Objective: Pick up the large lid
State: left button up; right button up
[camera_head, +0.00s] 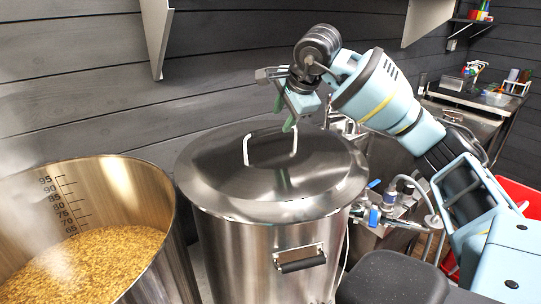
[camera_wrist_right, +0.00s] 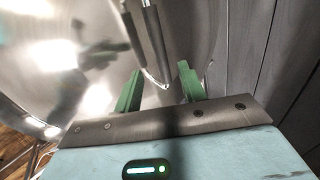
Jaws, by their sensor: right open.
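The large lid (camera_head: 225,180) is a shiny steel disc lying on top of a tall steel pot (camera_head: 240,255). A pale bent handle (camera_head: 247,150) stands up from the lid. My right gripper (camera_head: 288,112) is above the far right part of the lid, close to the handle, with its green fingers pointing down. In the right wrist view, the gripper (camera_wrist_right: 160,88) is open with its two green fingers apart. There the handle (camera_wrist_right: 158,50) appears between and beyond the fingers, over the reflective lid (camera_wrist_right: 60,75). I cannot tell whether anything touches. My left gripper is out of view.
An open steel pot (camera_head: 180,235) with grain (camera_head: 90,265) and a number scale stands at the left. A dark plank wall (camera_head: 90,100) runs close behind the pots. Valves and hoses (camera_head: 390,205) stand right of the lidded pot. A steel bench (camera_head: 470,97) is at the back right.

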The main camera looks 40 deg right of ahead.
aim_at(273, 129)
jog(key=shift+x, duration=0.9)
jog(key=x, duration=0.5)
jog(key=shift+w+a, duration=0.2)
jog(key=shift+a, duration=0.2)
grip_shut()
jog(key=shift+r, duration=0.25)
